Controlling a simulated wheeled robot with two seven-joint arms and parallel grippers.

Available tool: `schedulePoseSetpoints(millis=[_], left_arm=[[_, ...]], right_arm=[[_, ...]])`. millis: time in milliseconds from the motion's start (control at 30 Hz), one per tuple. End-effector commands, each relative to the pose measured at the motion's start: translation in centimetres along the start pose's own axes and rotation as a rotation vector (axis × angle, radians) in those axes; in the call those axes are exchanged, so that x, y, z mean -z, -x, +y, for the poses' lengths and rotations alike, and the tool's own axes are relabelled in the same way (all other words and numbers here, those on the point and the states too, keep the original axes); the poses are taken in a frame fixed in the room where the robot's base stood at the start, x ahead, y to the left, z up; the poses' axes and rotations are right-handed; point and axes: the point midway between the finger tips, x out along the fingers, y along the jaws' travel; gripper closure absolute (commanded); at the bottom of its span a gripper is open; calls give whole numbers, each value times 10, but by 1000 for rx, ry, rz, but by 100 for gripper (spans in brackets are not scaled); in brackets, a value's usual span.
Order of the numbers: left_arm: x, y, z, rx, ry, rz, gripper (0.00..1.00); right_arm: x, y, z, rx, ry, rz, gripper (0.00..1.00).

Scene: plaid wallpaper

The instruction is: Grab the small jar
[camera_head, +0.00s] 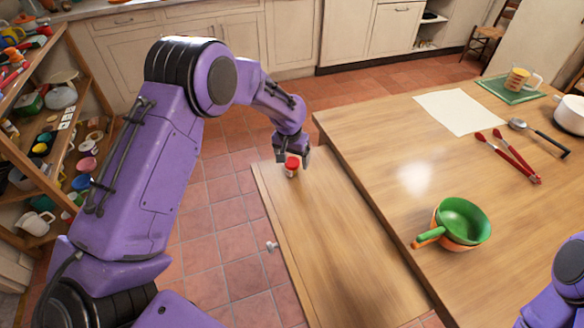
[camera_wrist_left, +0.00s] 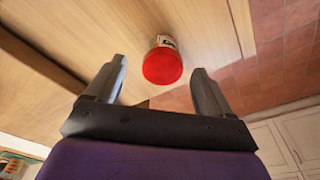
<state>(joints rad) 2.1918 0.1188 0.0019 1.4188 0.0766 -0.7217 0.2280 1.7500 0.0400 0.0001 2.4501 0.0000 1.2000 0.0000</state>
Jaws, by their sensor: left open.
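The small jar (camera_head: 292,165) has a red lid and a pale body. It stands near the far end of a narrow wooden surface beside the large table. In the left wrist view the jar's red lid (camera_wrist_left: 162,66) shows just beyond the fingertips, in line with the gap between them. My left gripper (camera_head: 293,156) is at the jar in the head view, and in the wrist view the open fingers (camera_wrist_left: 158,75) are well apart. Whether a finger touches the jar cannot be told. Part of my right arm shows at the lower right, but its gripper is out of view.
The large wooden table (camera_head: 400,150) adjoins on the right. It holds green and orange pans (camera_head: 460,222), red tongs (camera_head: 510,158), a ladle (camera_head: 540,135), white paper (camera_head: 458,111) and a glass mug (camera_head: 518,79). A shelf (camera_head: 40,178) with crockery stands left.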

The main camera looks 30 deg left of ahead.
Motion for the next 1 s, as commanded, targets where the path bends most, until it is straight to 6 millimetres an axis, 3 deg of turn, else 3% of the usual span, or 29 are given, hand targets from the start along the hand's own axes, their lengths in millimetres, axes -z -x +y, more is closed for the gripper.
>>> schedulePoseSetpoints(millis=[233,500,533,700,733,1000], left_arm=[[3,-42,-5,0,0,-3,18],[3,-50,-4,0,-1,0,18],[3,-50,-4,0,-1,0,21],[3,-49,-4,0,-1,-1,77],[3,-49,-4,0,-1,-1,84],[4,-48,-4,0,-1,0,84]], right_arm=[[4,9,1,0,0,0,57],[4,8,1,0,0,0,57],[4,8,1,0,0,0,57],[4,8,1,0,0,0,57],[4,8,1,0,0,0,57],[3,8,1,0,0,0,57]])
